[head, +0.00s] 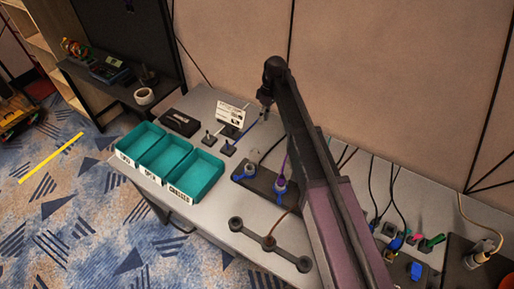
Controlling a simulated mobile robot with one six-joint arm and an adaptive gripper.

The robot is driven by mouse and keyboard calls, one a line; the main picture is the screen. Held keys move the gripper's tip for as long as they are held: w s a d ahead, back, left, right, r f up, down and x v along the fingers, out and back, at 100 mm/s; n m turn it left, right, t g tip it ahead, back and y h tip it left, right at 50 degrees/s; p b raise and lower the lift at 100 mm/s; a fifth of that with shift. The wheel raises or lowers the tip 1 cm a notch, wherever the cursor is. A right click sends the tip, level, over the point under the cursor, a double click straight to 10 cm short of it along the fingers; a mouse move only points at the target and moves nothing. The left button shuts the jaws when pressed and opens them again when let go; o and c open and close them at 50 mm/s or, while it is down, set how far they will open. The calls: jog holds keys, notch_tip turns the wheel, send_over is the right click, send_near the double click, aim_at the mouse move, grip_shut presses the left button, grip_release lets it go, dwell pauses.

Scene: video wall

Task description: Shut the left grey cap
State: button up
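A dark base plate (262,184) lies on the grey table and carries two blue-collared sockets side by side. The left socket (250,171) has a small pale grey, ring-like cap (253,154) that seems to stand up behind its opening. The right socket (280,187) has a purple cable in it; any cap there is unclear. My arm crosses the view from the lower right to a bend at the top centre. My gripper (265,98) seems to hang below that bend, above the table's back and apart from the sockets. Its fingers are too small and dark to read.
Three teal bins (166,156) stand at the table's left front. A white label card (232,113) and small black stands are behind them. Cables and coloured plugs (396,243) are to the right of my arm.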

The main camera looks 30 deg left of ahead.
aim_at(256, 154)
jog(key=shift+b+x, duration=5.75)
jog(key=shift+x, duration=0.7)
grip_shut()
